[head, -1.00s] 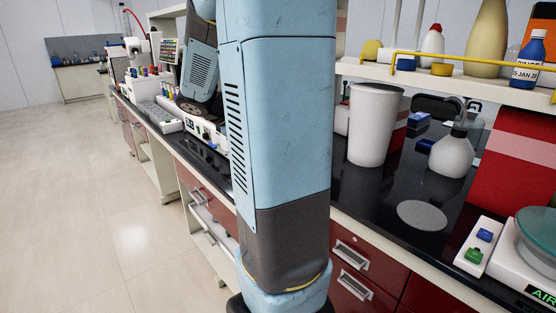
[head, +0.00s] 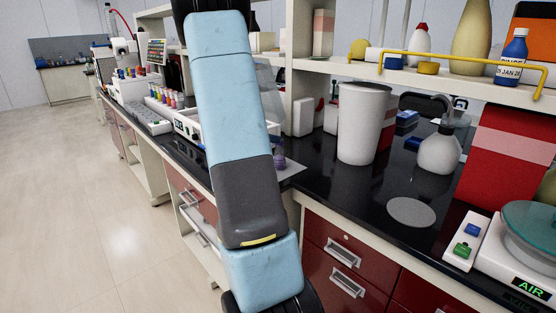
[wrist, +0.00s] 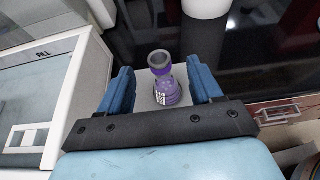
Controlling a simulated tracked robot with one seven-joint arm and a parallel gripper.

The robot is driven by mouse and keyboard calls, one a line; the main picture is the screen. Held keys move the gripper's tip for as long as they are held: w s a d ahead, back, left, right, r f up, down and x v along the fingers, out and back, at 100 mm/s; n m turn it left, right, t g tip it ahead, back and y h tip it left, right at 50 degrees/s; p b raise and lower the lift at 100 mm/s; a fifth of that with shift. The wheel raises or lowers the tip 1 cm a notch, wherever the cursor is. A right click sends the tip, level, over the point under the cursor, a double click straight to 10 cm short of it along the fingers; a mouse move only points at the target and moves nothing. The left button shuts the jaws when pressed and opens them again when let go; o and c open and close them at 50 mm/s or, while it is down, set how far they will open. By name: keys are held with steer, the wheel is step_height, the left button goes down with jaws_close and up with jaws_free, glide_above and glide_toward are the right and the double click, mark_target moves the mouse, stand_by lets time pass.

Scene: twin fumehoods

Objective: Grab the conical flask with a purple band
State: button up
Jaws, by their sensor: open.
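The conical flask (wrist: 162,92) stands upright on a light surface in the wrist view. It has a grey-rimmed mouth, a purple band at the neck and purple contents or markings lower down. My gripper (wrist: 160,72) is open, with one blue finger on each side of the flask. The flask lies between the fingers in the picture; I cannot tell how deep it is between them. In the head view a small purple part (head: 279,162), likely the flask's base, shows beside my arm. My arm hides the gripper there.
A white cup (head: 362,122) and a wash bottle (head: 438,152) stand on the black bench right of my arm. A balance (head: 520,250) is at the front right. A shelf (head: 440,75) with bottles runs above. A white device marked "PILL" (wrist: 45,90) is left of my gripper.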

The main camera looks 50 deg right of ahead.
mark_target(282, 140)
steer(key=shift+w+f+x, duration=0.1)
steer(key=shift+f+x, duration=0.1)
steer(key=shift+x, duration=1.95)
steer(key=shift+w+f+x, duration=0.1)
steer(key=shift+f+x, duration=0.1)
steer(key=shift+x, duration=1.95)
steer(key=shift+a, duration=0.15)
jaws_close()
